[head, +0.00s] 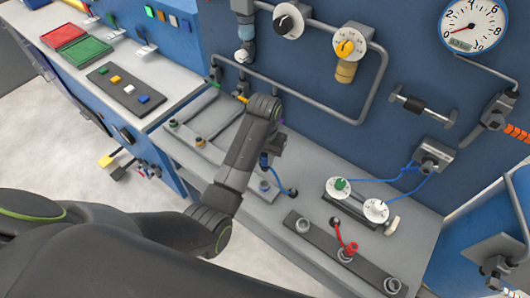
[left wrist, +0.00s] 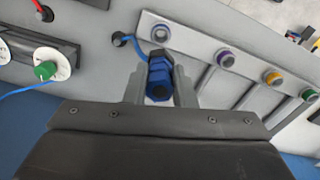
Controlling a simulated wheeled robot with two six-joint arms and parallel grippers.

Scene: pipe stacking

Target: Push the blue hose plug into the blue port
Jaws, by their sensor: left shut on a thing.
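My left gripper (left wrist: 160,88) is shut on the blue hose plug (left wrist: 161,76), a blue and dark ribbed fitting between its two grey fingers. In the head view the blue plug (head: 264,160) shows only in part beside my forearm, which hides most of the gripper. A thin blue hose (left wrist: 135,43) runs from it to a hole in the bench. The blue port (left wrist: 160,33) is the end ring on a grey strip, just beyond the plug in the wrist view. It also shows in the head view (head: 264,186). I cannot tell the gap between plug and port. My right gripper is not in view.
The strip also bears purple (left wrist: 222,56), orange (left wrist: 273,78) and green (left wrist: 308,95) ports. A valve block with a green knob (head: 339,187) and a dark bar with a red plug (head: 347,251) stand to the right. Pipes run along the blue wall.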

